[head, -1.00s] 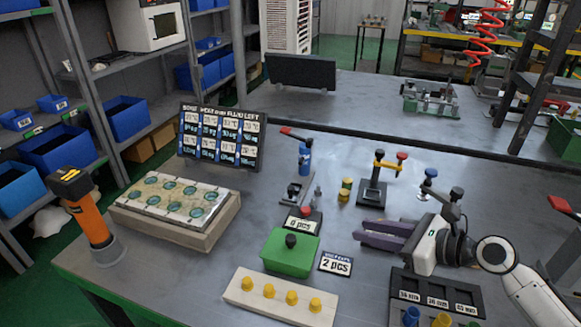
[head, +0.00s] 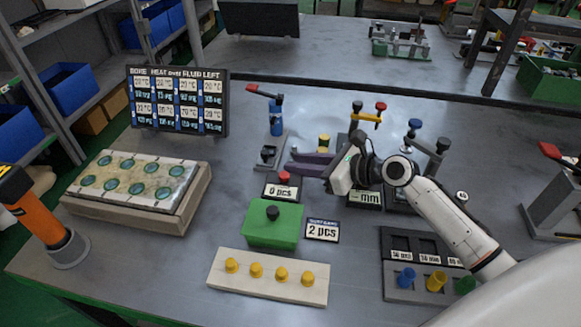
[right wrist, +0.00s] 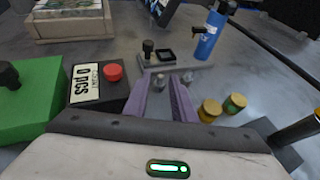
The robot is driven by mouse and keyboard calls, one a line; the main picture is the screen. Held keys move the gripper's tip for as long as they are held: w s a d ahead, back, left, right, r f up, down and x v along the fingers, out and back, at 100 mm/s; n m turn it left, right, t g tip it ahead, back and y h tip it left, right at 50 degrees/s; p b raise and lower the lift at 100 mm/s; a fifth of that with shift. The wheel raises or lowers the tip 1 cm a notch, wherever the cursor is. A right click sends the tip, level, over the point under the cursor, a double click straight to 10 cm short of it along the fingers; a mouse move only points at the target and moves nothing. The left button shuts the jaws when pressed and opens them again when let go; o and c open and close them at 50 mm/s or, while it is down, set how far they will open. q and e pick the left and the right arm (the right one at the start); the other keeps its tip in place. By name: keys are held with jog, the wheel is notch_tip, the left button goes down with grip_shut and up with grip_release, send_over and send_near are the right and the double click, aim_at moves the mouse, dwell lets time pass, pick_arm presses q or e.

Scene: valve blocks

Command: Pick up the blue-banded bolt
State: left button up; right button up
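I cannot make out a blue-banded bolt in either view. My right gripper (head: 291,162) is open, with its purple fingers apart and pointing left, just above the table behind the counter sign (head: 283,188). In the right wrist view the fingertips (right wrist: 162,87) are near two small grey metal pieces (right wrist: 158,79), too small to tell for certain what they are. Two brass-coloured cylinders (right wrist: 209,110) stand to the right of the fingers. My left gripper is not in view.
A green box (head: 262,232) stands in front of the counter, and a block with yellow pegs (head: 225,284) in front of that. A blue bottle (head: 276,118) stands behind the gripper. Clamps stand behind my right arm. A screen board (head: 178,100) and tray (head: 180,205) are at left.

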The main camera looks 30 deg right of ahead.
jog(key=shift+w+a+f, duration=0.15)
jog(key=shift+w+a, duration=0.1)
jog(key=shift+w, duration=0.2)
grip_shut()
